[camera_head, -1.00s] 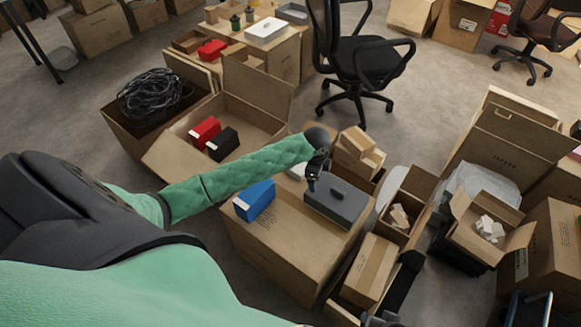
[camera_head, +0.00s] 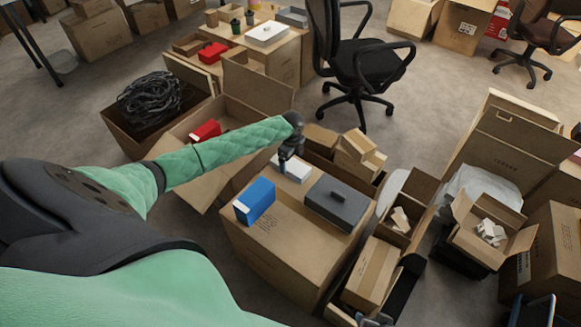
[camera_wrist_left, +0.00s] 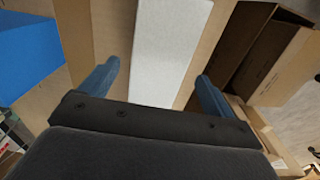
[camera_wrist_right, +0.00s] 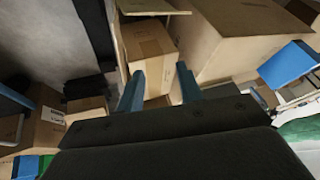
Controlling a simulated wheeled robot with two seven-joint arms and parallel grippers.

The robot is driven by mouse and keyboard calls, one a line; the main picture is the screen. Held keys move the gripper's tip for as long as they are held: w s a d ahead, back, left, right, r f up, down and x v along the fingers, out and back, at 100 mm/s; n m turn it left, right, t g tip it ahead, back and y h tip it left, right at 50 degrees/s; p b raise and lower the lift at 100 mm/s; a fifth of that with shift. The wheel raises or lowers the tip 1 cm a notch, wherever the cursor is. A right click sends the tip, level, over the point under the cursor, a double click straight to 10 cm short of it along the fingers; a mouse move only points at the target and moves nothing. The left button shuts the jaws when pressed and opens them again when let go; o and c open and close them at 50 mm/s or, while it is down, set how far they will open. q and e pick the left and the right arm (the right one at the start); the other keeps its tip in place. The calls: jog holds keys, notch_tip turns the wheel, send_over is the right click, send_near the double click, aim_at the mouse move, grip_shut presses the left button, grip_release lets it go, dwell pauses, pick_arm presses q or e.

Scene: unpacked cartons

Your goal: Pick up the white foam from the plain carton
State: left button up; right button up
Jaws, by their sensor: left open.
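The white foam (camera_head: 296,168) is a flat pale block lying on top of the plain carton (camera_head: 275,238), near its back edge. In the left wrist view the foam (camera_wrist_left: 170,42) runs lengthwise between the two blue fingers. My left gripper (camera_head: 285,168) is open over the foam and hides part of it; I cannot tell whether the fingers touch it. My right gripper (camera_wrist_right: 160,72) is open and empty in the right wrist view, above a small closed carton (camera_wrist_right: 150,45).
A blue box (camera_head: 255,201) and a dark grey box (camera_head: 336,203) share the carton top with the foam. An open carton (camera_head: 185,150) with a red box (camera_head: 205,130) stands to the left. Small cartons (camera_head: 360,150) stack behind right.

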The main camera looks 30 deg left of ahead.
aim_at(291, 164)
pick_arm(q)
notch_tip(291, 164, down, 3)
jog(key=shift+s+f, duration=0.1)
jog(key=shift+f, duration=0.1)
jog(key=c, duration=0.9)
jog(key=shift+c, duration=0.7)
pick_arm(e)
jog(key=shift+d+r, duration=0.1)
jog(key=shift+r, duration=0.85)
pick_arm(q)
jog(key=shift+r, duration=0.15)
